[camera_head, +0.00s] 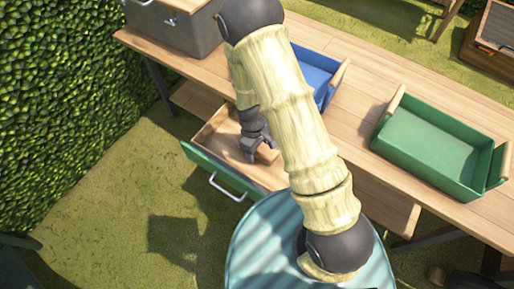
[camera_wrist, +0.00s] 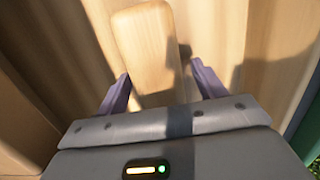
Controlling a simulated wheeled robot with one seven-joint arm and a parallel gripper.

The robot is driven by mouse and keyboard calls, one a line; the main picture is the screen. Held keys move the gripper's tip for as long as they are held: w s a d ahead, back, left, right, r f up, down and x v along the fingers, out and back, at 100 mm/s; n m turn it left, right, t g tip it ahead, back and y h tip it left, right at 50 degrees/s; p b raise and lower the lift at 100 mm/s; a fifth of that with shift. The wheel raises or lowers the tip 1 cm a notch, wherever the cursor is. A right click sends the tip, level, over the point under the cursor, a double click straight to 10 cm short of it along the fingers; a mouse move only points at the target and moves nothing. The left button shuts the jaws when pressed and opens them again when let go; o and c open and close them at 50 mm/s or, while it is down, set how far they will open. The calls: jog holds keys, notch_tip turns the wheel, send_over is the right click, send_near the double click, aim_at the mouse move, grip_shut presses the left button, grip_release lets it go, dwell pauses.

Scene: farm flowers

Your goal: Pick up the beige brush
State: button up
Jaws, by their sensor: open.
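The beige brush (camera_wrist: 145,45) lies in the open drawer (camera_head: 205,158). In the wrist view its light wooden, rounded block shows ahead of my gripper (camera_wrist: 160,76), and its near end reaches between the two purple fingers. The fingers are apart, one on each side, with a gap to the brush visible on the right. In the head view my gripper (camera_head: 254,150) points down into the drawer, and part of the brush (camera_head: 268,155) shows just right of the fingers. My arm hides some of the drawer.
The drawer has a green front with a metal handle and wooden walls close around my gripper. On the wooden table (camera_head: 360,95) above stand a blue tray (camera_head: 315,70), a green tray (camera_head: 430,148) and a grey box (camera_head: 175,30). A hedge (camera_head: 70,80) is at left.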

jog(key=c, duration=1.2)
notch_tip(320, 180, up, 10)
jog(key=p, duration=0.2)
jog(key=shift+p, duration=0.4)
